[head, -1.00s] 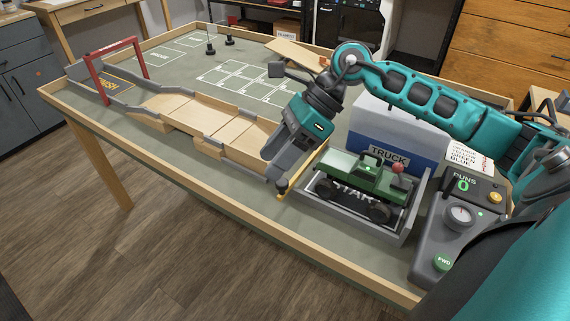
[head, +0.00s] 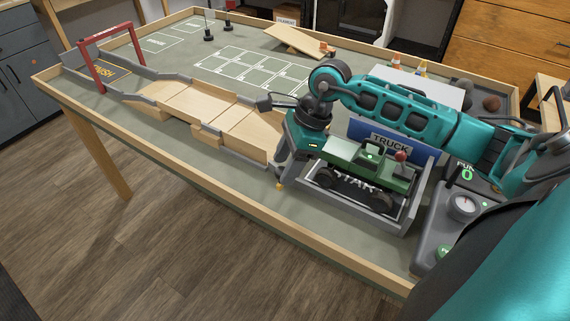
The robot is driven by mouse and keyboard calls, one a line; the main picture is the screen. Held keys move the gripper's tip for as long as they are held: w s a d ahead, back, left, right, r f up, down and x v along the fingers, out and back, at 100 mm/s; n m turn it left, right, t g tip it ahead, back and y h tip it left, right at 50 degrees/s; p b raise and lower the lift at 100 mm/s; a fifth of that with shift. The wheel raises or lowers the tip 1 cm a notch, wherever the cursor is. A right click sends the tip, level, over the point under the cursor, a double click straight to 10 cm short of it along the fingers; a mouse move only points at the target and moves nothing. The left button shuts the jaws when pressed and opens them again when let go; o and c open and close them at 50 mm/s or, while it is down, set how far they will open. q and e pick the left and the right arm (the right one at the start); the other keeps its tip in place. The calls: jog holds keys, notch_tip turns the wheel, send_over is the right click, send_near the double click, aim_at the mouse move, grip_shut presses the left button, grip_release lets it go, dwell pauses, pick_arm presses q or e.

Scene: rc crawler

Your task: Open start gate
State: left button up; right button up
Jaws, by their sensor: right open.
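The start gate is mostly hidden behind my right gripper (head: 283,172). Only a small yellow-orange bit of the start gate (head: 280,186) shows, low by the gripper's fingers at the open left end of the start bay. I cannot tell whether its bar lies across the bay or is swung away. My right gripper points down, open, close beside the gate. The green truck (head: 345,152) stands upright in the grey start bay (head: 385,220), just right of the gripper. My left gripper is not in view.
A wooden ramp track (head: 240,123) leads left from the bay to a red finish arch (head: 82,62). A control box (head: 462,207) with a dial stands at the right. A blue and white TRUCK box is behind the truck. Wooden rims edge the table.

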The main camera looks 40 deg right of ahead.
jog(key=shift+a+f, duration=0.2)
jog(key=shift+f, duration=0.25)
grip_shut()
dwell(0.3)
